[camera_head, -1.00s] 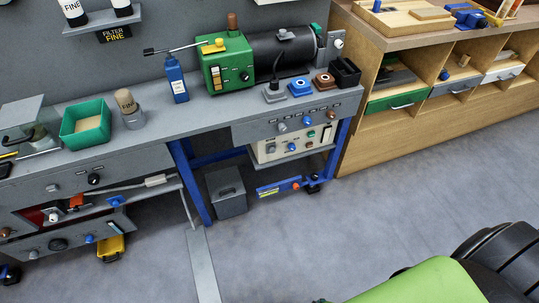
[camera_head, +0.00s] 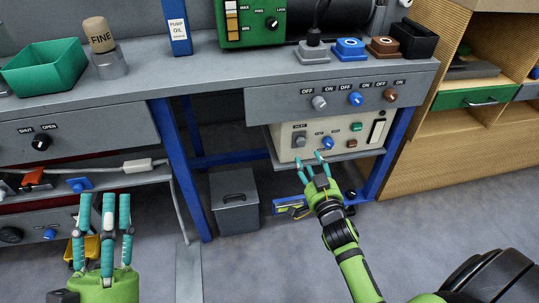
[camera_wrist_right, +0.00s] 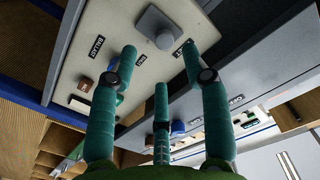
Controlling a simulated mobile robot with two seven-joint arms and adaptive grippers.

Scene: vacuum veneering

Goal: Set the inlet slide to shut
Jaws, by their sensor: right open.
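A cream control box (camera_head: 345,140) sits on the shelf under the bench. On its front is a grey square block (camera_head: 300,138) under a small label that seems to read INLET; I cannot make out its setting. It also seems to show as the grey block at the top of the right wrist view (camera_wrist_right: 158,27). My right gripper (camera_head: 312,163) is open and empty, its fingertips just in front of and below the box's lower left part. In the wrist view its fingers (camera_wrist_right: 160,60) are spread below the block, apparently apart from it. My left gripper (camera_head: 105,200) is open and empty at lower left.
A grey panel with OFF/ON knobs (camera_head: 340,97) overhangs the box. Blue bench legs (camera_head: 185,165) stand either side. A grey lidded bin (camera_head: 235,203) and a blue-yellow item (camera_head: 290,206) are below. Wooden shelving (camera_head: 470,150) is at right. The floor in front is mostly free.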

